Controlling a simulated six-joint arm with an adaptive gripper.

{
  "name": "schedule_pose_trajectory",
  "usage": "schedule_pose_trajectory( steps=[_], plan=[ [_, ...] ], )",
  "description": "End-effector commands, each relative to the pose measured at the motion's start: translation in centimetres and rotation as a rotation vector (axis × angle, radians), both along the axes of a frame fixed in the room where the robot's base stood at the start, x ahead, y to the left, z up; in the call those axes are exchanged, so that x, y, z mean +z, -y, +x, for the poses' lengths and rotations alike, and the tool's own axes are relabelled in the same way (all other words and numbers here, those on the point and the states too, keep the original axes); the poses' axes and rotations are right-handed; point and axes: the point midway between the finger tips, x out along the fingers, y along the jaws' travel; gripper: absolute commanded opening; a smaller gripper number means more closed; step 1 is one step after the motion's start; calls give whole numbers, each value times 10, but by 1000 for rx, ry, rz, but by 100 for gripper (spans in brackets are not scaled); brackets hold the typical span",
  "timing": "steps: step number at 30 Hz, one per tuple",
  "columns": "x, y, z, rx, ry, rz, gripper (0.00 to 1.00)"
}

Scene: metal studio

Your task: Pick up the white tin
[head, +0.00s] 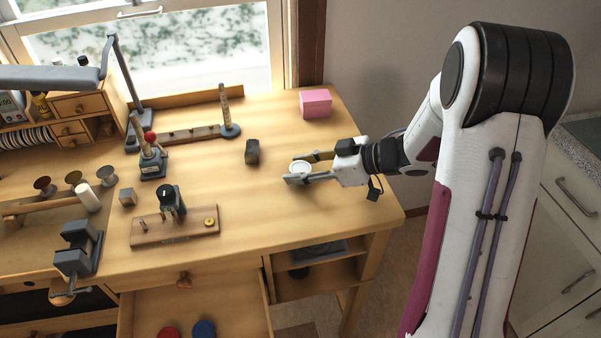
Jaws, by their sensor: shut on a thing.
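The white tin (301,166) is small and round and shows between the fingers of my gripper (299,169), over the right part of the wooden workbench (265,208). My gripper reaches in from the right, with one finger on the far side of the tin and one on the near side. It is shut on the tin. The near finger hides the tin's lower side, so I cannot tell whether the tin touches the bench top.
A dark block (252,152) stands left of my gripper, and a pink box (315,103) sits behind it. A wooden board with a dark tool (176,226) lies front left. A vise (78,247) is at the left edge. An open drawer (240,300) juts out in front.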

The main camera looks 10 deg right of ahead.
Motion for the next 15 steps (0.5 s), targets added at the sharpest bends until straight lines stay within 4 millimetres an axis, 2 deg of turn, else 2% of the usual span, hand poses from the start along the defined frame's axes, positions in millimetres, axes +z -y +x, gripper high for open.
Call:
schedule_pose_trajectory(
  steps=[8,15],
  plan=[
    [3,0,0,0,2,0,14],
    [20,0,1,1,4,-1,14]
  ],
)
